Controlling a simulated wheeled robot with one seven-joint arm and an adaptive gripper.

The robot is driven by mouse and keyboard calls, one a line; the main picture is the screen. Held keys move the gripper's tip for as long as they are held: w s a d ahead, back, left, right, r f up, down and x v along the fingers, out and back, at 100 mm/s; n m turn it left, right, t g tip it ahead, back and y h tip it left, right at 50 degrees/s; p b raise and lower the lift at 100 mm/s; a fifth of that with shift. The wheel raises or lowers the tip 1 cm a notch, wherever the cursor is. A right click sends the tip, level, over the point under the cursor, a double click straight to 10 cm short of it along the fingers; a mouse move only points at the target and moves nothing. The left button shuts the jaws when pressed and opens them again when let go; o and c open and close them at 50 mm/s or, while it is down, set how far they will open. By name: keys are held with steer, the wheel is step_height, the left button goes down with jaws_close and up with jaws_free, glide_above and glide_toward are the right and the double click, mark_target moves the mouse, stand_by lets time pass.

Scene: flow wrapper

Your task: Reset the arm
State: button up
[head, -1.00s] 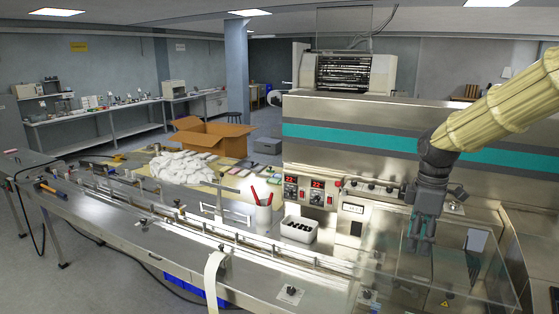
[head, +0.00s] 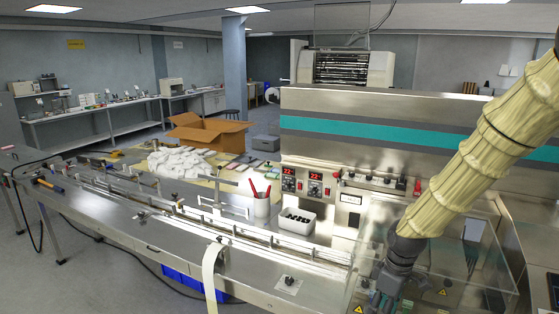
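My gripper (head: 383,294) is dark grey and hangs at the end of my yellow-sleeved arm, in the lower right of the head view. It is low, at the left part of the clear guard box (head: 470,262) of the flow wrapper (head: 300,108). Its fingertips are small and partly lost against the dark background and the picture's lower edge. I cannot tell how far apart the fingers are, and I see no object held.
The steel infeed table (head: 150,236) runs along the front left. An open cardboard box (head: 208,131) is further back. The air above the infeed is clear.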

steer(key=s+a+f+m+b, duration=0.25)
steer(key=s+f, duration=0.45)
steer(key=f, duration=0.6)
steer(key=s+a+f+m+b, duration=0.1)
steer(key=s+a+f+m, duration=0.15)
steer(key=s+f, duration=0.7)
steer(key=s+d+f+m+h+b, duration=0.1)
steer(key=s+f+m+b, duration=0.3)
steer(key=s+f, duration=1.2)
steer(key=shift+s+m, duration=0.3)
steer(key=shift+m, duration=0.2)
